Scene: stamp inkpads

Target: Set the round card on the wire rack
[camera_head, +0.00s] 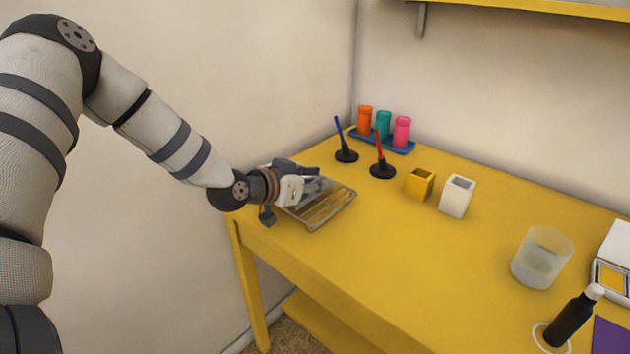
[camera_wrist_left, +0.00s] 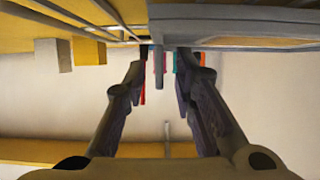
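The wire rack (camera_head: 330,212) lies on the left end of the yellow table. My left gripper (camera_head: 298,190) is over the rack's far-left part and hides some of it. Its two fingers stand apart in the left wrist view (camera_wrist_left: 162,62), so it is open. A grey frame (camera_wrist_left: 235,42), probably the rack, shows close by at the top of that view. A narrow grey piece shows between the fingers; I cannot tell what it is. I cannot make out the round card for certain in either view. My right gripper is not in view.
Two dark stands holding a blue stick (camera_head: 345,152) and a red stick (camera_head: 382,168) are behind the rack. A blue tray (camera_head: 384,143) carries coloured jars. A yellow box (camera_head: 420,184), white box (camera_head: 457,196), frosted cup (camera_head: 541,258) and dark bottle (camera_head: 571,320) stand rightward. The table's middle is clear.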

